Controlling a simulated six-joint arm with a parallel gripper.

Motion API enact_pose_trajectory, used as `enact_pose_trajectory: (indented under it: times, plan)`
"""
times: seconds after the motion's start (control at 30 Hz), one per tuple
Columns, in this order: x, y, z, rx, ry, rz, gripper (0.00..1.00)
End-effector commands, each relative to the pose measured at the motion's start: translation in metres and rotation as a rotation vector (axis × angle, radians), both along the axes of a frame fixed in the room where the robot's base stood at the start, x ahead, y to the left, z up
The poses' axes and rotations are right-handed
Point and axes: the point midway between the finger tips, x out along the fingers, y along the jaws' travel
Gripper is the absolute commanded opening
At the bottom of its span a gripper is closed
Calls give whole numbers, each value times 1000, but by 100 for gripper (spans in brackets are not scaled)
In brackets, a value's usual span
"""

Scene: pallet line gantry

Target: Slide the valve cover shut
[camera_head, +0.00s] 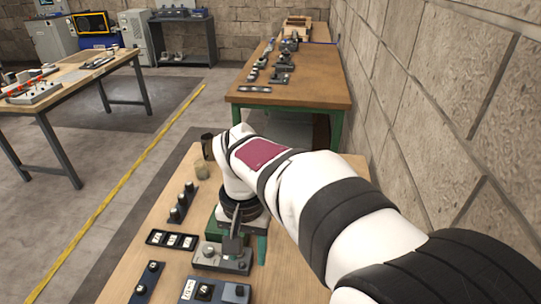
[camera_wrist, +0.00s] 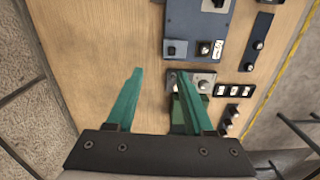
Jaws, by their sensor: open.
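My gripper (camera_wrist: 160,72) is open in the wrist view, with two teal fingers apart and bare wood visible between their tips. In the head view my gripper (camera_head: 248,250) points down at the bench, partly hidden by the wrist. A green block (camera_wrist: 204,107) lies beside and partly behind the right finger in the wrist view; I cannot tell whether they touch. A grey box with round knobs (camera_wrist: 204,83) adjoins it; this box also shows in the head view (camera_head: 212,259). No part is clearly recognisable as the valve cover, and its position cannot be told.
A blue panel (camera_wrist: 190,25) lies beyond the grey box. A dark panel with white switches (camera_head: 172,240) and a strip of black knobs (camera_head: 182,204) lie left of it. A dark cup (camera_head: 207,146) stands farther back. A block wall (camera_head: 440,110) bounds the right.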

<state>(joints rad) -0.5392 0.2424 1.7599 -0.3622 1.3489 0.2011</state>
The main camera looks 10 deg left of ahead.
Motion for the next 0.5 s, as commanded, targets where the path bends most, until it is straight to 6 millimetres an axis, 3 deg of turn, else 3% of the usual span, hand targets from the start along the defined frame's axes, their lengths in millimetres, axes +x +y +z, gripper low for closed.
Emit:
enact_pose_trajectory:
  times: [0.03, 0.13, 0.27, 0.5]
  plan:
    - [6, 17, -6, -8, -4, 30, 52]
    - [12, 32, -15, -14, -11, 52, 52]
    - [11, 32, -38, -16, -9, 52, 52]
    - [11, 31, -111, -16, -6, 51, 52]
